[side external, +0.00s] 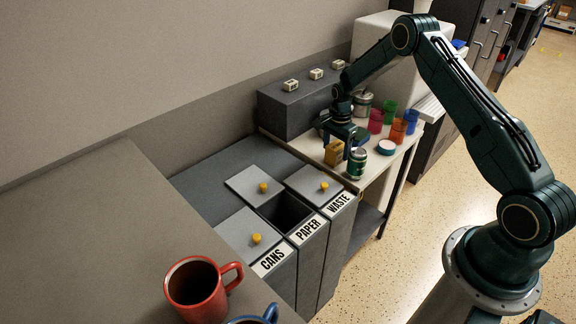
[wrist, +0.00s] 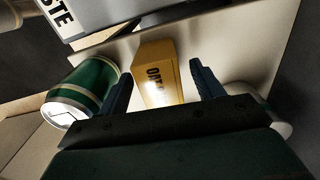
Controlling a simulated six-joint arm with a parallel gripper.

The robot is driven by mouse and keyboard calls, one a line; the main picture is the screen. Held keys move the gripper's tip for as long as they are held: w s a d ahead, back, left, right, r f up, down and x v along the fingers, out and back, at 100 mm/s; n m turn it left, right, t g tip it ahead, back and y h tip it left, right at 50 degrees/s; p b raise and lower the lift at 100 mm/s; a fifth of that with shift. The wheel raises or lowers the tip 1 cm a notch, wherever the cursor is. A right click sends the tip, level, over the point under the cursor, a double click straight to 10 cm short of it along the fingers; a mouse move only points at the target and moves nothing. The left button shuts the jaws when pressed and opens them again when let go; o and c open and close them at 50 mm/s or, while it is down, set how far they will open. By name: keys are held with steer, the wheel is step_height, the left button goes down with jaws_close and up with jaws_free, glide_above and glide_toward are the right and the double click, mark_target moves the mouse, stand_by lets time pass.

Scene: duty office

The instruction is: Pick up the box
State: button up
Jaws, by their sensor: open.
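The box (side external: 334,152) is small and yellow-tan and stands on the white table by the bins. In the wrist view the box (wrist: 156,72) shows dark lettering on one face and lies between my two fingers. My gripper (side external: 343,140) is over the table at the box. In the wrist view my gripper (wrist: 158,84) is open, with a blue finger on each side of the box. Gaps show between the fingers and the box. The box's lower part is hidden behind my gripper's body in the wrist view.
A green can (side external: 357,163) stands close beside the box; it also shows in the wrist view (wrist: 84,90), near my left finger. Coloured cups (side external: 398,130), a round tin (side external: 386,147) and a metal pot (side external: 363,103) stand behind. The PAPER bin (side external: 308,229) is uncovered.

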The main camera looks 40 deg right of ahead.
mark_target(337, 145)
steer(key=shift+f, duration=0.8)
steer(key=c, duration=1)
steer(key=shift+c, duration=0.2)
steer(key=shift+r, duration=0.2)
step_height(337, 145, up, 20)
steer(key=shift+f, duration=0.15)
